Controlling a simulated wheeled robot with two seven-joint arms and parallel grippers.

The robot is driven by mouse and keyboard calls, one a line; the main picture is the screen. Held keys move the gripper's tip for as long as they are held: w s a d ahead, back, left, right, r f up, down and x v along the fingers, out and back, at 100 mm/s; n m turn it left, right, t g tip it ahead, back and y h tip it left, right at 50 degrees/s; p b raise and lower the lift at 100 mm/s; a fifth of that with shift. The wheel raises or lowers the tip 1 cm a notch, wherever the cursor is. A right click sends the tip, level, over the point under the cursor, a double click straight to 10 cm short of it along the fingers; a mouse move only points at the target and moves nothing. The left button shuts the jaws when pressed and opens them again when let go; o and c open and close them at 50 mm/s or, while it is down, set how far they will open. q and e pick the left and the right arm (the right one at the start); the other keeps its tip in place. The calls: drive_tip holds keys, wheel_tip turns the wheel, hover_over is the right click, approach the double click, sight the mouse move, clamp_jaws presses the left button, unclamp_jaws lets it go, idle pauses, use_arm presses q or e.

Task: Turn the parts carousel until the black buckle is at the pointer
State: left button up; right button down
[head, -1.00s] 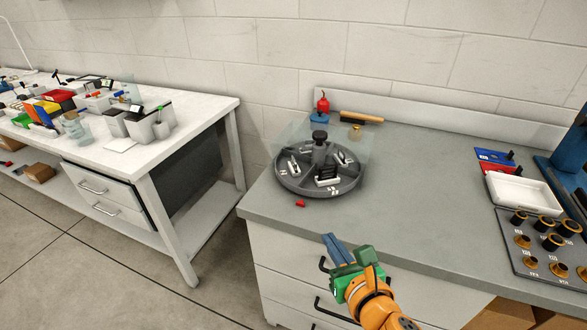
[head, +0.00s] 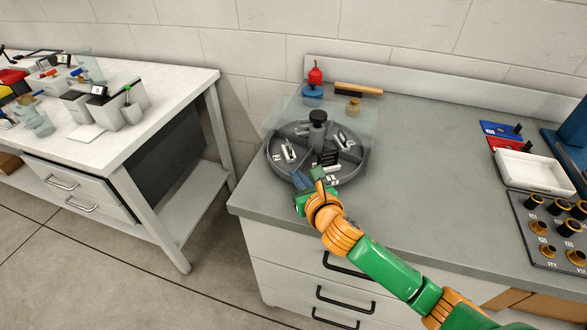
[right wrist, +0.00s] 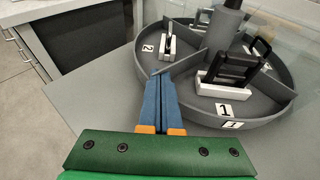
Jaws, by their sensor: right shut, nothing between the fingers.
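The parts carousel (head: 361,166) is a round grey tray with walled compartments and a central post with a black knob (head: 318,116). A black framed piece on a white block, apparently the black buckle (head: 328,158), sits in the near compartment; it also shows in the right wrist view (right wrist: 236,70), where that compartment is labelled 1. White clips sit in other compartments, one labelled 2. My right gripper (head: 299,179) is shut and empty, its blue fingertips (right wrist: 160,76) at the carousel's near-left rim; contact is unclear. The pointer cannot be made out. My left gripper is not in view.
Transparent panels stand behind the carousel. A red-and-blue bottle (head: 313,82), a wooden-handled tool (head: 358,89) and a small brass part (head: 353,105) are beyond it. A white tray (head: 534,171) and a rack of knobs (head: 520,222) are at right. The middle counter is clear.

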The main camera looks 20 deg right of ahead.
drive_tip(key=shift+w+a+r, duration=0.1)
drive_tip(key=shift+w, duration=1.3)
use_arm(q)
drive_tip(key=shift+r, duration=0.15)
